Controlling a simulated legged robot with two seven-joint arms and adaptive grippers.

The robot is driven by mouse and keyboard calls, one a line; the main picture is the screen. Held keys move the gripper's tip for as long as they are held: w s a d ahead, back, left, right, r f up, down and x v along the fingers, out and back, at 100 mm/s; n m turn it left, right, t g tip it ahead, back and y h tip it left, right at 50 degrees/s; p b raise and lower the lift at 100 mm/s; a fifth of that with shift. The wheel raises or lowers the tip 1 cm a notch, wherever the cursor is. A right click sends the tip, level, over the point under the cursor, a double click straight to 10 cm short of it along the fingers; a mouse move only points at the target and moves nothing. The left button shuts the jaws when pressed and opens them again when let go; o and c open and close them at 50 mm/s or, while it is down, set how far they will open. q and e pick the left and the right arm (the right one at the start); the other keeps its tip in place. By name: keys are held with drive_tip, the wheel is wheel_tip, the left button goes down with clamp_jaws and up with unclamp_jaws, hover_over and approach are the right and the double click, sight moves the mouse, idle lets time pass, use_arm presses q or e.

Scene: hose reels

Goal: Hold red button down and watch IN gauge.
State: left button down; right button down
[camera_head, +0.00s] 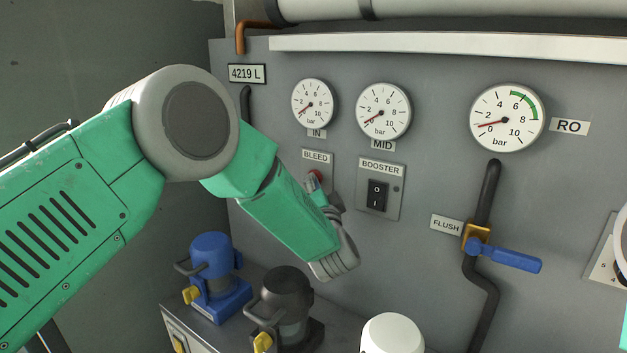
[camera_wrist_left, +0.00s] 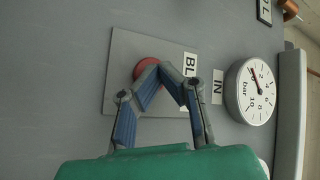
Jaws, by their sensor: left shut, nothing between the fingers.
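The red button (camera_head: 316,177) sits on a grey plate labelled BLEED. It also shows in the left wrist view (camera_wrist_left: 147,72), partly hidden by my fingers. My left gripper (camera_head: 322,188) is shut and empty, its fingertips at the button; I cannot tell if the button is pressed in. In the left wrist view the closed fingertips (camera_wrist_left: 160,68) overlap the button's edge. The IN gauge (camera_head: 313,104) is round and white, above the button, with its red needle low left near 0. It also shows in the left wrist view (camera_wrist_left: 255,90).
The MID gauge (camera_head: 383,111) and RO gauge (camera_head: 507,118) are to the right. The BOOSTER switch (camera_head: 377,194) is beside the button. A blue FLUSH valve handle (camera_head: 515,260) sticks out at the right. Blue (camera_head: 214,268) and black (camera_head: 287,300) pumps stand below.

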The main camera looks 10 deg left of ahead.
idle(0.7)
use_arm(q)
drive_tip(key=shift+s+a+p, duration=0.45)
drive_tip(key=shift+a, duration=0.05)
drive_tip(key=shift+s+a, duration=0.2)
drive_tip(key=shift+s, duration=0.05)
drive_tip(key=s+p, duration=0.1)
drive_tip(key=s+a, duration=0.1)
drive_tip(key=s, duration=0.1)
drive_tip(key=s+p, duration=0.1)
drive_tip(key=shift+s+a+p, duration=0.35)
drive_tip(key=shift+f, duration=0.1)
